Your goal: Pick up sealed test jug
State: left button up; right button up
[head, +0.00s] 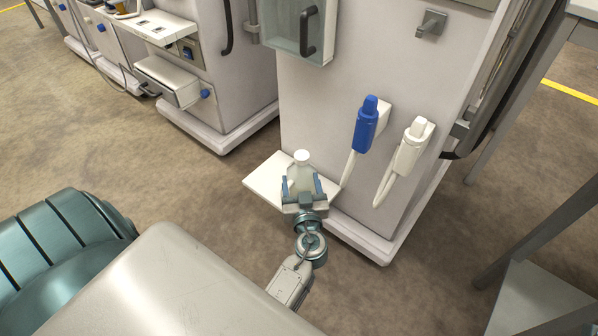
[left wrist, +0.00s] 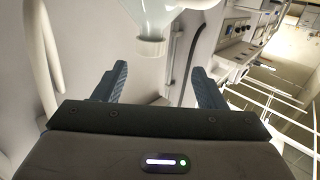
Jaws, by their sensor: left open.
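The sealed test jug (head: 301,175), pale and translucent with a white cap, stands upright on a small white shelf (head: 262,184) at the front of a machine. My left gripper (head: 303,186) is open at the near side of the jug, with one dark finger to each side in the head view. In the left wrist view the jug (left wrist: 160,14) appears upside down at the top edge, just past the open fingertips (left wrist: 158,78); most of its body is cut off. I cannot tell whether the fingers touch it. My right gripper is not in view.
The machine cabinet (head: 330,120) rises right behind the shelf. A blue connector (head: 367,125) and a white connector (head: 411,147) with hoses hang close to the right. A grey table frame (head: 535,235) stands at far right. The floor left of the shelf is clear.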

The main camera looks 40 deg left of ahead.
aim_at(301, 152)
pick_arm(q)
jog(key=shift+t, duration=0.3)
jog(key=x, duration=0.5)
jog(key=shift+w+d+r+p, duration=0.1)
jog(key=shift+w+d+p, duration=0.05)
jog(key=shift+w+p, duration=0.25)
jog(key=x, duration=0.4)
jog(key=f+x, duration=0.1)
jog(key=shift+w, duration=0.5)
grip_shut()
